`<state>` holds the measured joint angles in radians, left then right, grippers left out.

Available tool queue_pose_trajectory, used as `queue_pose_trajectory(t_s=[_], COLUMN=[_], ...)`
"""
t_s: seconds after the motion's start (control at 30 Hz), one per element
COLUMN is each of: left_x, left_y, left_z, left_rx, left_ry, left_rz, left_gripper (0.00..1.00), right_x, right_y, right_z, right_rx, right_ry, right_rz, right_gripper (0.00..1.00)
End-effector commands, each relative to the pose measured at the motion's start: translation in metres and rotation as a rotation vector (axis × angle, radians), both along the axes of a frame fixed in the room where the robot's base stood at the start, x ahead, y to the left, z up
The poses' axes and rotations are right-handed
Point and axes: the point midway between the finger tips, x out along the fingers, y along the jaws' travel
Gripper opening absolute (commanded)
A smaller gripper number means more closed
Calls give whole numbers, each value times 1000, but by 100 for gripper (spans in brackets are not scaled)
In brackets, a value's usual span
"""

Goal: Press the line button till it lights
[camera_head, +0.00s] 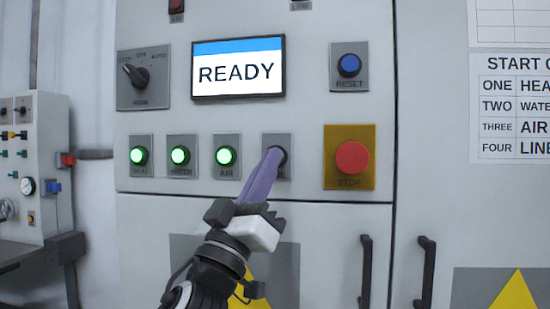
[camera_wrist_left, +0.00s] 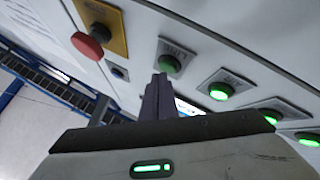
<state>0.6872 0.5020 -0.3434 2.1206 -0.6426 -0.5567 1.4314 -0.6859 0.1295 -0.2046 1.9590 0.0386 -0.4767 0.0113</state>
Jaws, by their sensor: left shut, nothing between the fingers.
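The LINE button (camera_head: 283,154) is the rightmost of the row of round buttons on the grey cabinet. It looks dark in the head view and is partly covered by my fingertips. In the left wrist view the LINE button (camera_wrist_left: 170,65) is dull green, not glowing like its neighbours. My left gripper (camera_head: 273,156) is shut and empty, its purple fingers pointing up at the button. In the left wrist view the fingertips (camera_wrist_left: 159,78) are right by the button; I cannot tell whether they touch it. My right gripper is not in view.
The HEAT (camera_head: 139,156), WATER (camera_head: 180,155) and AIR (camera_head: 225,156) buttons glow green. A red STOP button (camera_head: 352,158) on a yellow plate is close on the right. A blue RESET button (camera_head: 349,65) is above it. The screen (camera_head: 237,73) reads READY.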

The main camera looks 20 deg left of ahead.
Motion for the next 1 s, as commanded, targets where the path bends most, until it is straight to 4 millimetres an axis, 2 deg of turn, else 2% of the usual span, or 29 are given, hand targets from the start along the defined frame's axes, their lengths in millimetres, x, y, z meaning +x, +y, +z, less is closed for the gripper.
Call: queue_pose_trajectory(t_s=[1.0], left_x=[9], left_y=[2], left_z=[0], left_rx=[0], left_ry=[0], left_rz=[1], left_gripper=[0], right_x=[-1], right_y=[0], right_z=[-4], right_rx=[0], right_ry=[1], right_rz=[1], right_gripper=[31])
